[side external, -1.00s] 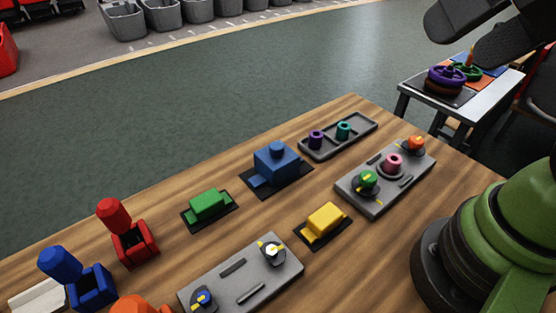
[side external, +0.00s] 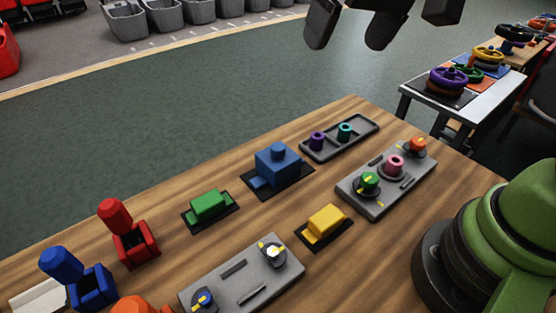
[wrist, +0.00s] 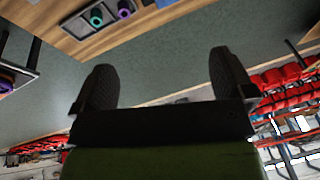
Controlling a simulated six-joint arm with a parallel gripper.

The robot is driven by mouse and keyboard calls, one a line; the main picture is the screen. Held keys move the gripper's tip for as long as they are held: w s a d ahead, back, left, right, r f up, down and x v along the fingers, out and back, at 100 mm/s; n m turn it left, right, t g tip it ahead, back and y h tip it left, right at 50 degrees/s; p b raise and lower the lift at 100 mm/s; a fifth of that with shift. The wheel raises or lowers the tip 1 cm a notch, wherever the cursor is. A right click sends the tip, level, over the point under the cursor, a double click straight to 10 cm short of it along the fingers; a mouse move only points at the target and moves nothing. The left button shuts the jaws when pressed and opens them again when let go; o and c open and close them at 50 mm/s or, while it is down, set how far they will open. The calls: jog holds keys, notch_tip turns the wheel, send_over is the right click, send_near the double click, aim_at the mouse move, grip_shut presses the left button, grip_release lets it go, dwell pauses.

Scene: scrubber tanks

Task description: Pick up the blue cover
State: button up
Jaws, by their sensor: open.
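The blue cover (side external: 277,163), a square block with a short round knob on top, sits on a black mat (side external: 263,190) near the middle of the wooden table in the side view. My gripper (side external: 350,34) is open and empty at the top of the side view, high above the table and well apart from the cover. In the wrist view my gripper (wrist: 163,75) shows two dark fingers spread wide with nothing between them. I cannot make out the cover clearly in the wrist view.
Around the cover are a green block (side external: 208,205), a yellow block (side external: 325,221), a grey tray (side external: 331,147) with purple and teal pieces, and a grey knob panel (side external: 378,203). Red (side external: 128,235) and blue (side external: 75,280) pieces stand at left. A side table (side external: 482,100) holds wheels.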

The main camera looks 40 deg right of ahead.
jog(key=n+g, duration=0.1)
jog(key=g, duration=0.1)
send_near(279, 147)
jog(key=shift+n+g+h, duration=0.5)
jog(key=shift+g+h, duration=0.2)
jog(key=f, duration=0.4)
jog(key=w+f, duration=0.1)
jog(key=f, duration=0.1)
jog(key=shift+a+f, duration=0.3)
jog(key=shift+a, duration=0.1)
jog(key=shift+a+f, duration=0.2)
jog(key=shift+f, duration=2.95)
jog(key=c, duration=1)
jog(key=shift+w+r, duration=0.1)
jog(key=shift+r, duration=0.1)
notch_tip(279, 147, up, 8)
jog(key=shift+f, duration=0.2)
jog(key=shift+d+r, duration=0.65)
jog(key=shift+r, duration=0.25)
jog(key=s+d, duration=1)
jog(key=s+d+r, duration=0.1)
jog(key=s+d, duration=0.4)
jog(key=d, duration=0.1)
jog(key=shift+s+d, duration=0.1)
jog(key=shift+s, duration=0.05)
jog(key=shift+s+f, duration=0.2)
jog(key=shift+f, duration=2.85)
